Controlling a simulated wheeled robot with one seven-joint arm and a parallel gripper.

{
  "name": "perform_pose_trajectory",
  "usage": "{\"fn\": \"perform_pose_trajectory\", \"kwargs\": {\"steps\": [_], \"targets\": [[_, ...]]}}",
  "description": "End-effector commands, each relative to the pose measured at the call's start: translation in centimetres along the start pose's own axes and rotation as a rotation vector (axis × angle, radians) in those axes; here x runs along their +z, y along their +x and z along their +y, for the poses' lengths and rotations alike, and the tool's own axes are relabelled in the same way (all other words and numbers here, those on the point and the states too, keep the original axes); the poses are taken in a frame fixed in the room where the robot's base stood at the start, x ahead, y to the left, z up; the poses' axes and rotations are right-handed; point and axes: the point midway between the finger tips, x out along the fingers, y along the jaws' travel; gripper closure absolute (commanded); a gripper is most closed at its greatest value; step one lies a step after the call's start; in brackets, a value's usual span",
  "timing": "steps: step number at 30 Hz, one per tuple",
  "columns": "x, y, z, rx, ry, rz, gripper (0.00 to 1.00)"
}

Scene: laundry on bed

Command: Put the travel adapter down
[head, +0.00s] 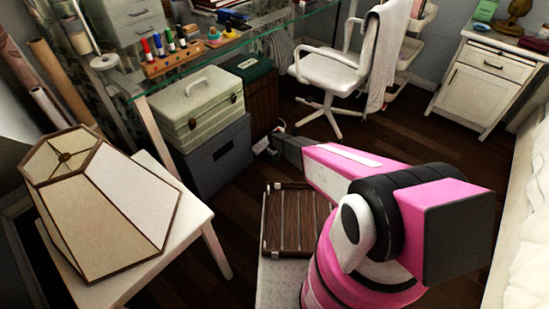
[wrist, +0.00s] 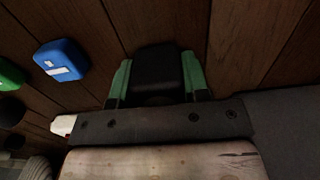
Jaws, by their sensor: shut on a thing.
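The travel adapter, as far as I can tell, is the dark, black block (wrist: 155,70) between the green-sided fingers of my gripper (wrist: 158,82) in the wrist view. The fingers are shut on its two sides. Brown wooden planks lie behind it; I cannot tell how far off they are. In the head view my gripper (head: 272,141) is small and dark at the end of my pink arm, just right of the grey storage box. The adapter is too small to make out there.
A blue block (wrist: 61,60) with a white label and a green object (wrist: 9,75) show left of the gripper in the wrist view. The grey box (head: 222,158), a slatted brown rack (head: 288,220) and a white chair (head: 330,70) surround the dark floor (head: 420,140).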

Motion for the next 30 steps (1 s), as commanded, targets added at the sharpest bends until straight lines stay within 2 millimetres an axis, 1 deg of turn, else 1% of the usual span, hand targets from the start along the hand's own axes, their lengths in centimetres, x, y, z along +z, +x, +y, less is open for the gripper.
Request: {"fn": "perform_pose_trajectory", "kwargs": {"steps": [12,16,17,18,19,30], "targets": [[0.0,1.1,0.0,0.000,0.000,0.000,0.96],[0.0,1.2,0.0,0.000,0.000,0.000,0.96],[0.0,1.2,0.0,0.000,0.000,0.000,0.52],[0.0,1.2,0.0,0.000,0.000,0.000,0.39],[0.0,1.2,0.0,0.000,0.000,0.000,0.33],[0.0,0.9,0.0,0.000,0.000,0.000,0.33]]}}
